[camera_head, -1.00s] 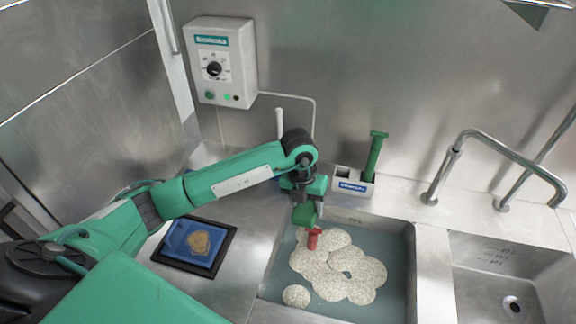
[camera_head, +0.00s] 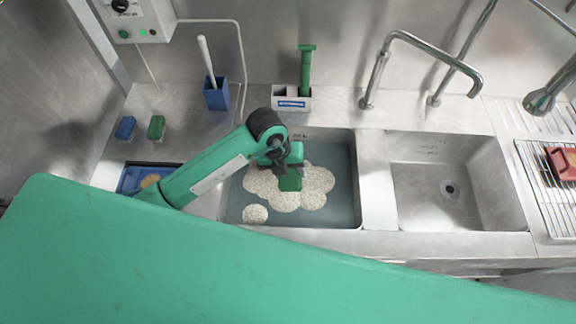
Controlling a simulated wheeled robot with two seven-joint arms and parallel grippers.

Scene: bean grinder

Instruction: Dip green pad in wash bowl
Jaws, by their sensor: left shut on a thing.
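My left gripper (camera_head: 284,164) is shut on the green pad (camera_head: 290,183), seen from above over the wash bowl (camera_head: 348,198). The wash bowl is the left steel sink basin, with grey-blue water and pale foam (camera_head: 310,198) on it. The pad shows against the middle of the foam. I cannot tell whether its lower edge touches the water. My right gripper does not show.
A blue block (camera_head: 125,128) and a green block (camera_head: 156,127) lie on the left counter. A blue holder (camera_head: 216,95) and a white caddy (camera_head: 291,100) stand behind the bowl. An empty basin (camera_head: 450,190) and tap (camera_head: 379,75) are to the right.

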